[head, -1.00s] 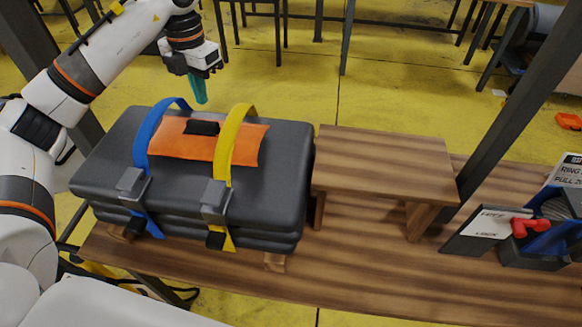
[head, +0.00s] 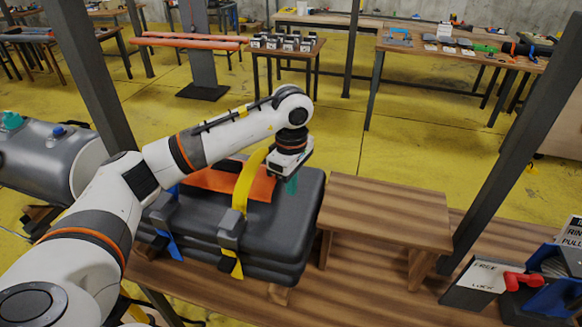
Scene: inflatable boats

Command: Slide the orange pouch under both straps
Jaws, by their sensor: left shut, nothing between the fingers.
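The orange pouch (head: 216,182) lies flat on top of the dark grey folded stack (head: 285,232). It passes beneath the raised yellow strap (head: 242,187), and its right end sticks out past that strap. The blue strap (head: 164,229) shows at the stack's front left; my left arm hides its upper loop and the pouch's left end. My left gripper (head: 291,186) points down with its teal fingers shut and empty, just right of the pouch's right end, over the stack's top. Whether the fingertips touch anything cannot be told. My right gripper is out of view.
The stack sits on a wooden bench (head: 350,292). A small raised wooden stand (head: 388,209) is close on its right. Dark posts rise at left and right. A grey tank (head: 45,160) lies far left; a red-handled device (head: 520,280) is at right.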

